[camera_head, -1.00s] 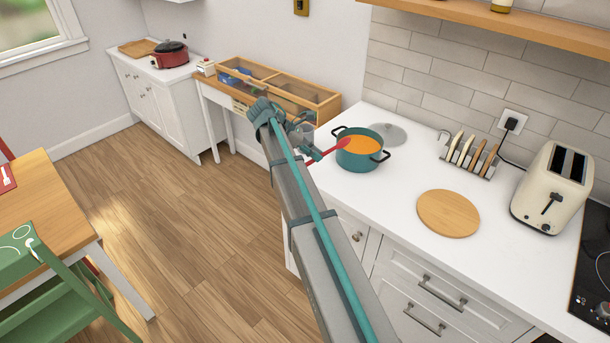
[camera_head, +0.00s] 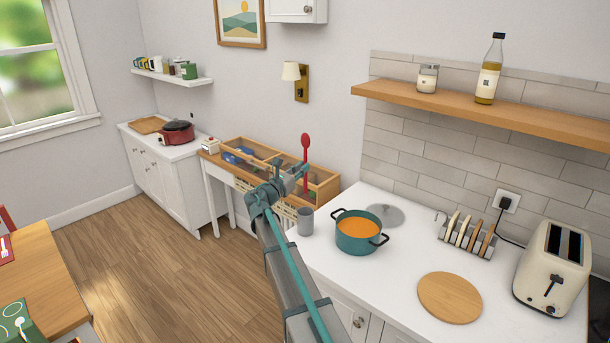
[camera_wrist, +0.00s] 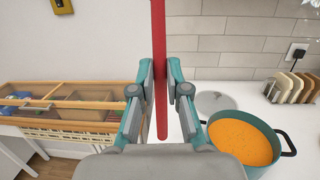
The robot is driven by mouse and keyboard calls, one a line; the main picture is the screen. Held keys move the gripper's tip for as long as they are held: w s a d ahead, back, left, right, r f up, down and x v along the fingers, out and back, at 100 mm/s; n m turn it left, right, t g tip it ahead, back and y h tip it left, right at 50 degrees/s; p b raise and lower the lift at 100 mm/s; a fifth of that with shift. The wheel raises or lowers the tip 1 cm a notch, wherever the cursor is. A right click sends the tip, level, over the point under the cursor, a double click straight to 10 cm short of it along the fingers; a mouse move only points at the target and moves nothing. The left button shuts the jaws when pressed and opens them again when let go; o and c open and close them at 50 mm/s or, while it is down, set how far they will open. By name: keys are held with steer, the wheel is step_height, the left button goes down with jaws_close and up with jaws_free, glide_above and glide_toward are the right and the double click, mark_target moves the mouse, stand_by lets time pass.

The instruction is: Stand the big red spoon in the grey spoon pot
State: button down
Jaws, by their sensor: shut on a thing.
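The big red spoon (camera_head: 306,150) is upright with its bowl at the top, above the counter's left end. My gripper (camera_head: 300,180) is shut on its handle; in the wrist view my gripper (camera_wrist: 160,80) has one finger on each side of the red spoon handle (camera_wrist: 159,45), whose lower end shows just below the fingers. The grey spoon pot (camera_head: 305,221) stands on the counter's left corner, below the spoon and apart from it. In the wrist view the pot is hidden. The teal cooking pot (camera_head: 358,245) of orange soup stands right of the grey pot.
A grey lid (camera_head: 386,214) lies behind the cooking pot. A round wooden board (camera_head: 450,297), a toast rack (camera_head: 467,237) and a toaster (camera_head: 552,268) are farther right. A wooden divided box (camera_head: 325,192) stands behind my gripper. A shelf (camera_head: 480,108) overhangs the counter.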

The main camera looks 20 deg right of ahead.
step_height(320, 180, down, 13)
steer(key=b, duration=0.7)
stand_by(0.8)
steer(key=shift+f, duration=0.1)
steer(key=c, duration=1.1)
jaws_free()
steer(key=shift+s, duration=0.1)
steer(key=v, duration=1.2)
